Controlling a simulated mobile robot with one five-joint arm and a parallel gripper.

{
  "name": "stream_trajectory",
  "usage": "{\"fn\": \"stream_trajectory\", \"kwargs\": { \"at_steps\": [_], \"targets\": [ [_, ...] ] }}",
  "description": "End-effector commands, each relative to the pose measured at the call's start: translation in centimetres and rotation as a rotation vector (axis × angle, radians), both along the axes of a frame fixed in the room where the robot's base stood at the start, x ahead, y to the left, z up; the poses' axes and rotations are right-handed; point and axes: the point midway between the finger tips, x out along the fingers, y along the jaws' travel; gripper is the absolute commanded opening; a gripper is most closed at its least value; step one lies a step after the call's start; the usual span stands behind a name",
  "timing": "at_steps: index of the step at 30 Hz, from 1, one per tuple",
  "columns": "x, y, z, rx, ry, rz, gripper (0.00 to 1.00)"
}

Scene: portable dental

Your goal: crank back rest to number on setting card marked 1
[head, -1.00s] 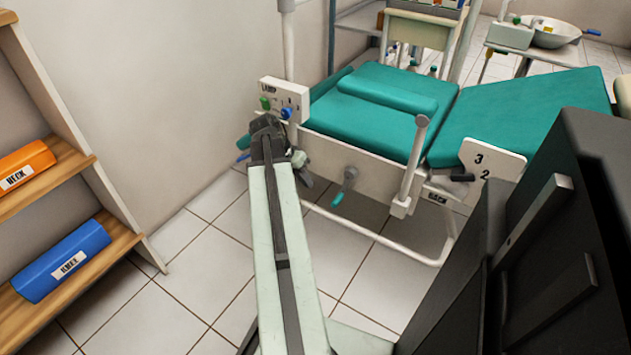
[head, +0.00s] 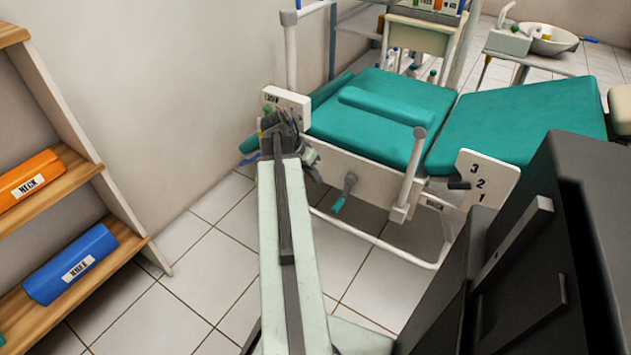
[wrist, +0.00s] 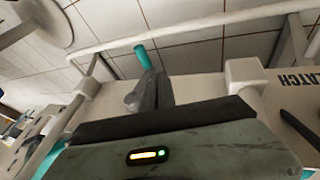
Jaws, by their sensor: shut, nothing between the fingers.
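The dental chair has a teal padded back rest (head: 515,118) and seat section (head: 385,108). A white number plate (head: 490,181) on its side reads 3, 2, 1 from top to bottom; a dark pointer (head: 459,184) sits left of it, about level with the 2. A crank with a grey arm and teal handle (head: 338,204) hangs under the side rail; its teal handle also shows in the wrist view (wrist: 144,57). My gripper (head: 278,126) is shut and empty, left of the crank and apart from it. I cannot make out a setting card.
A white panel (head: 288,103) with knobs stands behind my gripper, partly covered. A white post (head: 407,180) rises right of the crank. A wooden shelf (head: 100,195) at left holds an orange block (head: 35,182) and a blue block (head: 70,263). Tiled floor (head: 205,260) is open between.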

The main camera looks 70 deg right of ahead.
Motion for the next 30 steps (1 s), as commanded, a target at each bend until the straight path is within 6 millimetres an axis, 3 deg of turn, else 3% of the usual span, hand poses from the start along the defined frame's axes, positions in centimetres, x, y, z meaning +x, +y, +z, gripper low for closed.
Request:
{"fn": "stream_trajectory", "kwargs": {
  "at_steps": [1,8,15,30],
  "targets": [
    [-0.5,-0.3,-2.2,-0.001,-0.001,-0.003,0.0],
    [-2.3,-1.6,-6.5,-0.001,0.0,-0.002,0.0],
    [-4.9,-0.9,-7.6,0.0,0.0,-0.001,0.0],
    [-5.6,-1.0,-7.7,0.001,0.005,-0.004,0.0]
  ]
}}
